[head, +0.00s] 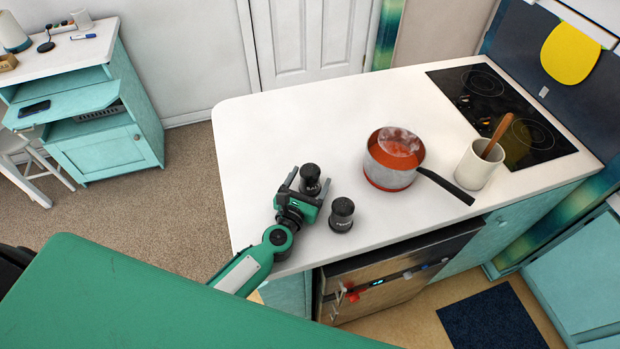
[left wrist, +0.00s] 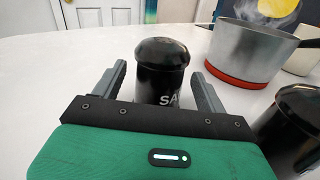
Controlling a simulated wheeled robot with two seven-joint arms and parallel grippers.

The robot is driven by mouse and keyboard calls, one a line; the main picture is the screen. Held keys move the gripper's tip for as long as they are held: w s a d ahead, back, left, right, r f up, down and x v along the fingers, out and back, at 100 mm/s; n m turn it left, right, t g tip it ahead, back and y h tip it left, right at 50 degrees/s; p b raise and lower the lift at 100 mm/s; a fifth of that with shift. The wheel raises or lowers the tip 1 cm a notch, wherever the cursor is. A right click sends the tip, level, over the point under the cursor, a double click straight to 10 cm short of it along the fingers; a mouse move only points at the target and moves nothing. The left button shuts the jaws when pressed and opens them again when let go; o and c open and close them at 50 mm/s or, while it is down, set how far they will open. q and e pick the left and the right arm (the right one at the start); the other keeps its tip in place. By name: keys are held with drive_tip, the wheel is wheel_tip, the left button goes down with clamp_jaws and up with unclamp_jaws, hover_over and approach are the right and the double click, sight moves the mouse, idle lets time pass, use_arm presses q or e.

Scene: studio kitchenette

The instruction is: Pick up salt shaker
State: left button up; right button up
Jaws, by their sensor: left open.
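The salt shaker (head: 310,179) is a black upright cylinder with a domed cap, standing on the white counter near its left front part. In the left wrist view the salt shaker (left wrist: 161,70) shows the letters "SA"; its lower part is hidden behind my gripper body. My left gripper (head: 309,183) is open, with one finger on each side of the shaker. The fingers (left wrist: 160,85) show gaps to the shaker in the wrist view. My right gripper is not in view.
A similar black shaker (head: 342,215) stands close to the right of my left gripper. A steaming pot (head: 388,174) on a red base, its handle pointing right, and a cup (head: 473,168) with a wooden spoon stand farther right. The counter (head: 270,125) behind is clear.

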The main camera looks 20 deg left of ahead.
use_arm(q)
drive_tip(key=shift+w+d, duration=0.1)
drive_tip(key=shift+w, duration=1.4)
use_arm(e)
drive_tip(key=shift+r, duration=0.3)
use_arm(q)
drive_tip(key=c, duration=1.1)
drive_tip(key=shift+c, duration=0.2)
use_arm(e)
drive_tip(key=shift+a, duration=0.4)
use_arm(q)
drive_tip(key=shift+r, duration=0.1)
